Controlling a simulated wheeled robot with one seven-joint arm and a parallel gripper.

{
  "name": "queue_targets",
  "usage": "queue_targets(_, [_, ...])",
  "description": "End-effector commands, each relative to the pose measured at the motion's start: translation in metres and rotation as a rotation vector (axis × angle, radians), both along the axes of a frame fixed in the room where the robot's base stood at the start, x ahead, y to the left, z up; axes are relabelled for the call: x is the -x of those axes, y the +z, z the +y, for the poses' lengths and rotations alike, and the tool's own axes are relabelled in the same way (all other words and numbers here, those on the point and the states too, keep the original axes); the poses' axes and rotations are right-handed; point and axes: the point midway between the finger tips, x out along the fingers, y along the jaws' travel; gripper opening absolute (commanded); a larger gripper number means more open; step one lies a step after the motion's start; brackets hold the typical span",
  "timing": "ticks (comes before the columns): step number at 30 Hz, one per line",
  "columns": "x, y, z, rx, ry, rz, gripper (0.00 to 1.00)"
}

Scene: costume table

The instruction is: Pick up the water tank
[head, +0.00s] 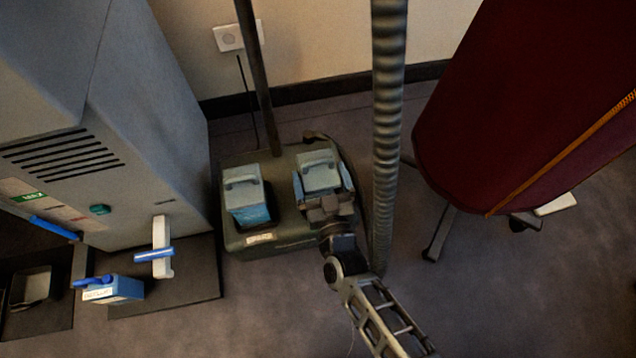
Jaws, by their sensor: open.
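Two pale blue tank-like containers with top handles sit side by side in a dark green floor unit. The left tank (245,200) stands clear of my arm, its lower part a stronger blue. The right tank (320,168) has my gripper (324,188) at its near side. My gripper is open, with one finger at each side of the right tank; I cannot tell if they touch it. The gripper body hides the lower front of that tank. A smaller blue box (113,290) with a blue handle and white label stands at the lower left.
The green floor unit (285,240) has a dark pole and a ribbed hose (387,130) rising close right of my gripper. A tall grey cabinet (150,130) stands left, with a white-and-blue tap-like part (157,250). A dark red padded board (530,110) stands right. Lower-right floor is clear.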

Motion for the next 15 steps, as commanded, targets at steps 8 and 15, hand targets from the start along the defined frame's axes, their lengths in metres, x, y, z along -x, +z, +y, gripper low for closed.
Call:
queue_targets(8, [-0.022, -0.001, 0.007, -0.001, 0.001, 0.000, 1.00])
queue_targets(15, [-0.022, 0.000, 0.007, 0.000, 0.001, 0.000, 0.95])
